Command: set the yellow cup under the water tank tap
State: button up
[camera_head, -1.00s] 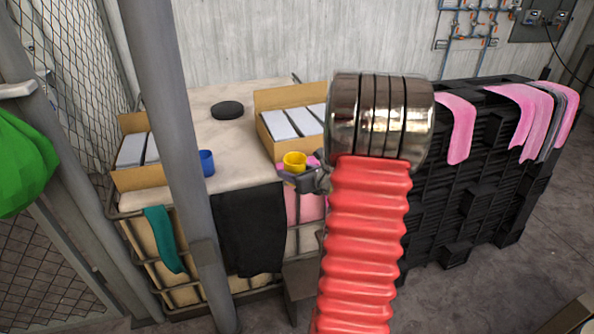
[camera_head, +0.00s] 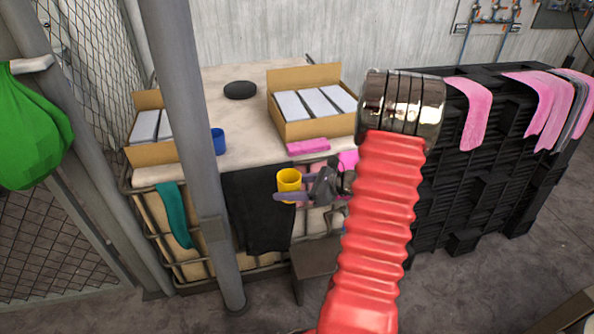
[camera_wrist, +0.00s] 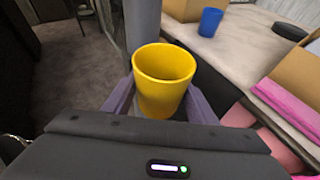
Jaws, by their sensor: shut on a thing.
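The yellow cup (camera_head: 289,181) is upright between the fingers of my gripper (camera_head: 290,192). My gripper is shut on it and holds it in the air in front of the tank's front side, below the level of the tank top. In the wrist view the yellow cup (camera_wrist: 162,82) shows its open rim, and a finger of my gripper (camera_wrist: 158,104) lies along each side. The water tank (camera_head: 200,265) is a caged, cream-coloured container with a flat top. Its tap cannot be made out; a black cloth and my arm cover much of the front.
A black cloth (camera_head: 257,215) and a teal cloth (camera_head: 175,215) hang on the tank's front. A blue cup (camera_head: 218,142), a pink cloth (camera_head: 308,146) and an open box (camera_head: 310,131) are on top. A grey post (camera_head: 185,120) stands left; a small stool (camera_head: 318,260) stands below.

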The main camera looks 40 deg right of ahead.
jog(key=s+a+f+n+g+y, duration=0.6)
jog(key=s+a+n+g, duration=0.2)
jog(key=a+n, duration=0.1)
jog(key=s+f+n+g+h, duration=0.3)
jog(key=s+n+g+h, duration=0.2)
jog(key=s+n+g, duration=1.05)
jog(key=s+d+r+n+g+h, duration=0.2)
jog(key=d+r+n+h, duration=0.1)
jog(key=d+n+h, duration=0.5)
jog(key=w+d+r+n+t+h, duration=0.45)
jog(key=w+n+h, duration=0.35)
jog(key=h, duration=0.2)
jog(key=w+a+r+n+t+h, duration=0.1)
jog(key=w+a+r+n+t, duration=0.1)
jog(key=w+n+t, duration=0.35)
jog(key=w+a+r+n+t+h, duration=0.2)
jog(key=w+n+t, duration=0.25)
jog(key=w, duration=0.25)
jog(key=w+a+r+n+t+y, duration=0.3)
jog(key=w+a+n+t, duration=0.3)
jog(key=w+a+t, duration=0.35)
jog(key=w+a+r+n+t+y, duration=0.1)
jog(key=w+a+n+y, duration=0.1)
jog(key=a, duration=0.9)
jog(key=w+a+r+n+t+y, duration=0.1)
jog(key=w+a+n+y, duration=0.2)
jog(key=a, duration=0.8)
jog(key=shift+r+n+y, duration=0.25)
jog(key=shift+n+y, duration=0.5)
jog(key=shift+y, duration=0.05)
